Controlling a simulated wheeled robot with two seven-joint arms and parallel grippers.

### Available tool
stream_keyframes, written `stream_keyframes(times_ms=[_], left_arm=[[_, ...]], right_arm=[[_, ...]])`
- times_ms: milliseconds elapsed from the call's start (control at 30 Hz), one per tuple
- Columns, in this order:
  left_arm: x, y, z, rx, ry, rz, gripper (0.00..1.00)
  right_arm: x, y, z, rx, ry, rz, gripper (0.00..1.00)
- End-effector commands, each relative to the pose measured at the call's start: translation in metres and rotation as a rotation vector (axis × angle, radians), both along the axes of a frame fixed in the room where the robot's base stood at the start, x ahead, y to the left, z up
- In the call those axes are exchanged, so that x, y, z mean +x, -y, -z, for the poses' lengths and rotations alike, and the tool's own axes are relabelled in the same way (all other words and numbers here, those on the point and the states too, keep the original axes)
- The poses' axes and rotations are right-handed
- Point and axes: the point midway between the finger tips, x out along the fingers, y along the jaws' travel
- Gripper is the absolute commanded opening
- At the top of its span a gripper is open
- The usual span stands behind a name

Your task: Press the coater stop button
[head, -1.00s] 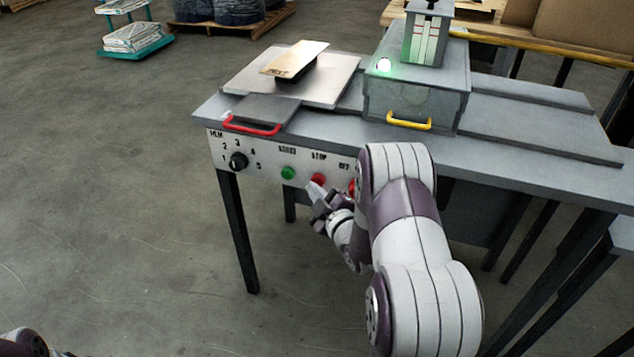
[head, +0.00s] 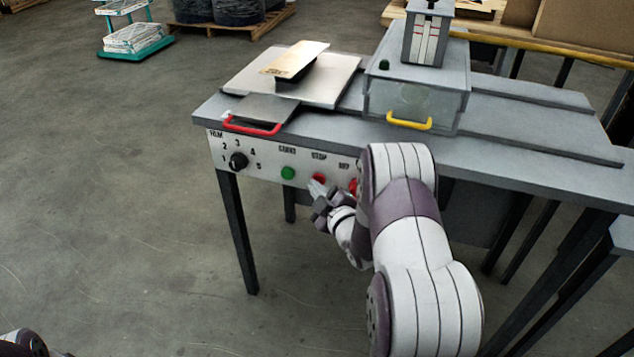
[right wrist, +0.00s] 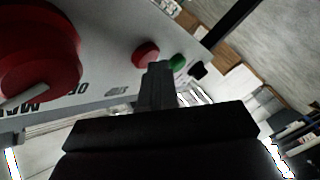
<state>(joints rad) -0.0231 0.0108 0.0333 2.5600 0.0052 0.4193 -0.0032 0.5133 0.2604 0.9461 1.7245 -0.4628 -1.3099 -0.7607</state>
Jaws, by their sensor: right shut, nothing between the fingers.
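The coater's front panel (head: 268,174) carries a green start button (head: 288,173) and, right of it, a red stop button (head: 319,178). My right gripper (head: 316,188) is shut and empty, its tips at the stop button and covering its lower part in the head view. In the right wrist view the closed fingers (right wrist: 157,85) reach the red stop button (right wrist: 146,54), with the green button (right wrist: 177,62) beyond. Exact contact cannot be told. The lamp (head: 384,64) on the coater box is dark. Of my left arm, only a piece shows at the lower left corner; its gripper is out of view.
A black dial (head: 238,160) is at the panel's left. A red-handled drawer (head: 253,127) and a yellow-handled box (head: 411,122) are above. Open floor lies to the left.

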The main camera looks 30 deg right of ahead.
Motion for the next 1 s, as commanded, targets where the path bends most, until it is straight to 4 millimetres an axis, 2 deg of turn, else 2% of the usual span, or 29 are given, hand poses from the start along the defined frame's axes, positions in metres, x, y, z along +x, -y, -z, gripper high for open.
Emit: stream_keyframes(times_ms=[467,767,1000], left_arm=[[0.0,0.0,-0.003,0.0,0.0,0.0,0.43],[0.0,0.0,-0.003,0.0,0.0,0.0,0.43],[0.0,0.0,-0.007,0.0,0.0,0.0,0.43]], right_arm=[[-0.011,-0.013,-0.001,0.0,0.001,-0.001,0.0],[-0.012,-0.014,0.0,0.0,0.001,0.001,0.0],[-0.025,-0.03,-0.001,0.001,0.0,-0.001,0.0]])
